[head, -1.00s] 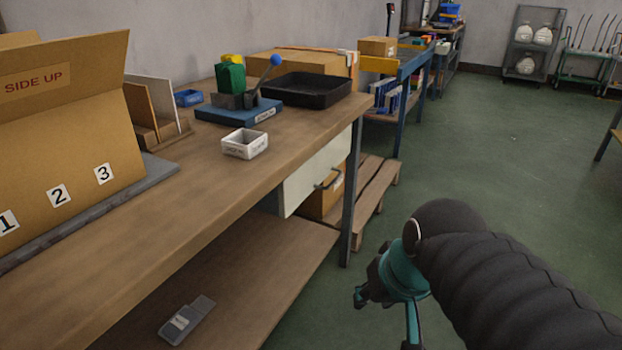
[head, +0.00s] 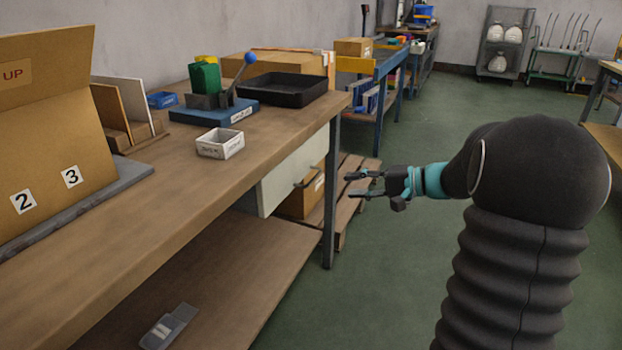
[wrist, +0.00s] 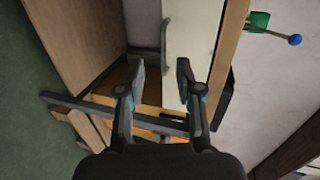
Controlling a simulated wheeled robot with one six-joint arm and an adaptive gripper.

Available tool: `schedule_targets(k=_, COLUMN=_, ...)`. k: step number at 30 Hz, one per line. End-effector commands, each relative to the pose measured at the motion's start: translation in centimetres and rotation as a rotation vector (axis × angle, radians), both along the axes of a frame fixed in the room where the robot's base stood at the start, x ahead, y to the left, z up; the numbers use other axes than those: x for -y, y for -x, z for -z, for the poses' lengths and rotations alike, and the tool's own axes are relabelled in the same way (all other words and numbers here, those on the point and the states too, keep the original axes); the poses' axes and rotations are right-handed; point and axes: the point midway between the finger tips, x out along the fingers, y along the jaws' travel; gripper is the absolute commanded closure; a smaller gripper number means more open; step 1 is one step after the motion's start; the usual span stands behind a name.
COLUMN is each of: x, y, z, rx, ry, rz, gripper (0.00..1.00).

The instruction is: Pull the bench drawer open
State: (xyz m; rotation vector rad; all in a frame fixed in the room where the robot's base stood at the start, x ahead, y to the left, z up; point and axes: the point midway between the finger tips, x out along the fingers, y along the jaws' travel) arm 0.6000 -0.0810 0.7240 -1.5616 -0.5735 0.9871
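The bench drawer (head: 285,179) is a pale front under the bench top, and it looks shut. Its dark bar handle (head: 309,177) sticks out toward the aisle. In the wrist view the drawer front (wrist: 188,40) stands beyond my fingers, with the handle (wrist: 165,48) ahead, between the lines of the two fingertips. My gripper (head: 359,184) is open and empty, to the right of the handle in the head view and pointing at it. The wrist view also shows my gripper (wrist: 160,78) with its fingers apart. It does not touch the handle.
The wooden bench top (head: 175,190) holds a small white bin (head: 220,143), a black tray (head: 285,89) and a blue-based lever fixture (head: 213,110). A bench leg (head: 330,200) stands beside the drawer. A pallet with a carton (head: 300,200) lies behind. The green floor (head: 400,270) is clear.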

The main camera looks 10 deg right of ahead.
Motion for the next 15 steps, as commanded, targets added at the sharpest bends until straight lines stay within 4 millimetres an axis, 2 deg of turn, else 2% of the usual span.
schedule_targets(k=3, x=1.8, y=-1.3, z=0.3, rx=0.029, ry=-0.047, rz=0.035, gripper=0.65)
schedule_targets(k=6, x=2.2, y=-1.8, z=0.3, rx=0.043, ry=-0.062, rz=0.045, gripper=0.65)
schedule_targets(k=11, x=1.0, y=-2.7, z=0.6, rx=0.043, ry=-0.064, rz=0.044, gripper=0.65)
schedule_targets(k=15, x=-1.0, y=-4.1, z=1.1, rx=0.042, ry=-0.063, rz=0.043, gripper=0.65)
